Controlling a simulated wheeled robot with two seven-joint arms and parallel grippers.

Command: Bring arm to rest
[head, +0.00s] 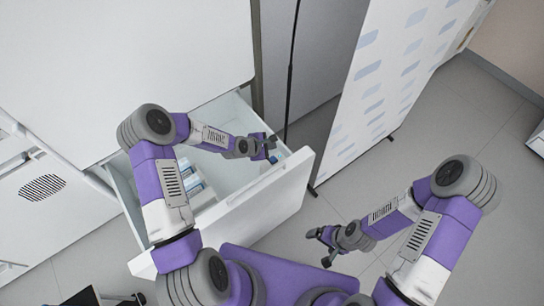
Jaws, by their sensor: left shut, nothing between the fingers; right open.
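My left gripper (270,146) is over the right part of an open white drawer (258,206), near its inner right side. It is shut and holds nothing. My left arm reaches in above the drawer and hides part of its inside. My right gripper (322,245) is open and empty, above the grey floor to the right of the drawer front. My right arm is bent at the elbow, at the right of the view.
Blue-and-white items (192,180) lie inside the drawer, partly hidden by my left arm. A white cabinet (120,60) stands behind. A white patterned panel (385,85) on feet stands at the right, with a thin black pole (291,70) beside it. Grey floor (440,130) is clear at the right.

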